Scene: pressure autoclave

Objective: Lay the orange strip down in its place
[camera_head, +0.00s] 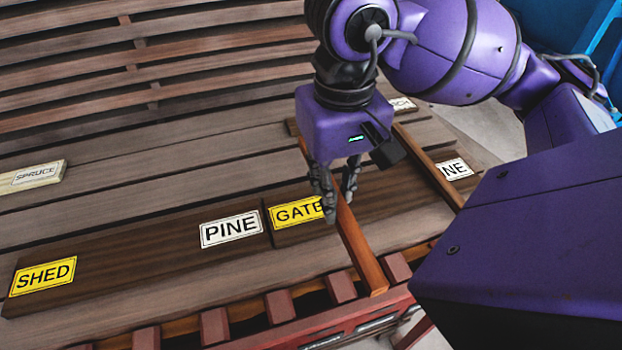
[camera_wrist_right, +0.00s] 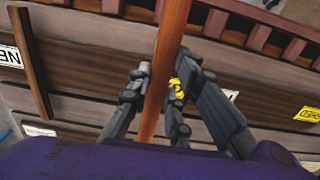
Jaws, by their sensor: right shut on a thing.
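The orange strip (camera_head: 361,245) is a long, thin, orange-brown wooden bar. My right gripper (camera_head: 335,195) is shut on it near its middle, from above. In the head view the strip runs slantwise past the right side of the GATE label, with its near end over the red slatted edge. In the right wrist view the strip (camera_wrist_right: 174,45) passes between the fingers of the right gripper (camera_wrist_right: 162,88). Whether the strip touches the boards below cannot be told. My left gripper is not in view.
Dark boards with labels SHED (camera_head: 43,276), PINE (camera_head: 231,229) and GATE (camera_head: 297,211) lie on the planked deck. A similar thin strip (camera_head: 428,165) lies to the right, beside a partly hidden label ending in NE (camera_head: 455,169). A pale SPRUCE block (camera_head: 32,177) is at the left.

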